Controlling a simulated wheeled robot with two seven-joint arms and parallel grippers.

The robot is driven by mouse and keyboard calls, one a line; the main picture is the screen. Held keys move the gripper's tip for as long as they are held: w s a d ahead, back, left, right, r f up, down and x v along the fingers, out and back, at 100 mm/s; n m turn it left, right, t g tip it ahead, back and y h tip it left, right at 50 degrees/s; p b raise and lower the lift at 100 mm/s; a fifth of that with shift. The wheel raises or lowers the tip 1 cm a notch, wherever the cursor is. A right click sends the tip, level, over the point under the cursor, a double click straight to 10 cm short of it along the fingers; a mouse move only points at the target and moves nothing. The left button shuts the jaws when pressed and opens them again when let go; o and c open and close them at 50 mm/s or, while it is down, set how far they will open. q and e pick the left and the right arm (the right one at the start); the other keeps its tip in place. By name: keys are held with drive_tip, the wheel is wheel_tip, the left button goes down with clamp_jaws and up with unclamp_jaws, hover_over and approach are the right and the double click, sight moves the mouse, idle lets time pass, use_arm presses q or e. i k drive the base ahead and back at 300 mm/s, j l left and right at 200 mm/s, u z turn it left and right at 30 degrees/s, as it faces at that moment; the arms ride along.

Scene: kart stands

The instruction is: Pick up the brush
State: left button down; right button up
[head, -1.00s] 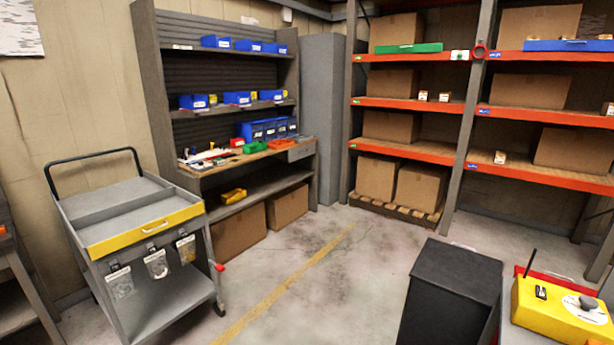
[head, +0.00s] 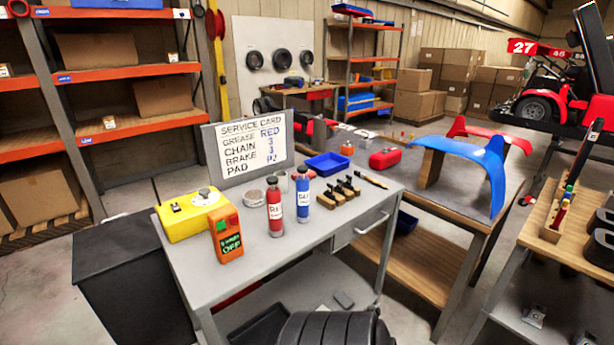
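A small brush-like item (head: 371,180) with a light wooden handle and a dark end lies on the grey workbench top (head: 245,268), near its back right edge. To its left, several dark blocks with wooden parts (head: 338,196) stand close together; I cannot tell exactly what they are. Neither of my grippers shows in the head view.
Red bottle (head: 275,208) and blue bottle (head: 303,195) stand left of the blocks. An orange device (head: 226,236), yellow box (head: 190,214), service card board (head: 250,148) and blue tray (head: 327,165) are also here. Blue fender (head: 470,163) stands on the right-hand bench.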

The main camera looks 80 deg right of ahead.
sight(358, 174)
drive_tip(key=z, duration=2.95)
